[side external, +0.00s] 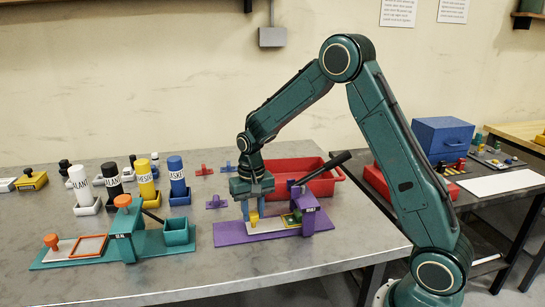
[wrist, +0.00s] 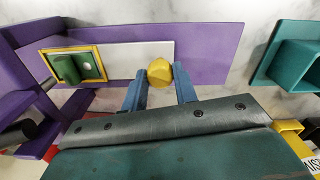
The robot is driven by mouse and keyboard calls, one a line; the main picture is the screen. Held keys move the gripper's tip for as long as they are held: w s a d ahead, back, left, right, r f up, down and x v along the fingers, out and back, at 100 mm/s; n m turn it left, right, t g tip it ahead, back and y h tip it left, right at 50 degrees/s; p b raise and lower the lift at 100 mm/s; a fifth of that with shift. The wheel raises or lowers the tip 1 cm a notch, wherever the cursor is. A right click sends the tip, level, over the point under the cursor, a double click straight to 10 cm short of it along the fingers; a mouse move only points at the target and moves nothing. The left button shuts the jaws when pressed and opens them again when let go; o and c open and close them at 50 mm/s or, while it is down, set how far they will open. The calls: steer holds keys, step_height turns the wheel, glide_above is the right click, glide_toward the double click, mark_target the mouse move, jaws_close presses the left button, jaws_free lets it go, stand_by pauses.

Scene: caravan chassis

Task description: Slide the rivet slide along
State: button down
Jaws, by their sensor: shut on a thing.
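The rivet slide (side external: 272,225) is a pale plate on a purple base (side external: 237,237); it also shows in the wrist view (wrist: 125,56). A yellow knob (wrist: 159,72) stands at one end of it, and a yellow-edged frame (wrist: 97,51) with a green part (wrist: 66,69) in it is at the other end. My gripper (side external: 253,213) is shut on the knob, with one blue finger on each side of it in the wrist view (wrist: 160,86). In the side view the green part is close to the purple press post (side external: 308,212).
A black lever (side external: 325,166) slopes up from the press post. A red tray (side external: 322,182) lies behind. A teal station (side external: 125,235) and several labelled bottles (side external: 147,178) stand to the left. Small purple, red and blue pieces lie behind my gripper. The table's front is clear.

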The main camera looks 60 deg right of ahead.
steer(key=w+a, duration=0.8)
steer(key=shift+w+a+r, duration=0.1)
steer(key=shift+w, duration=0.1)
steer(key=c, duration=1.1)
jaws_free()
steer(key=shift+r, duration=0.1)
step_height(320, 180, up, 14)
steer(key=shift+f, duration=0.2)
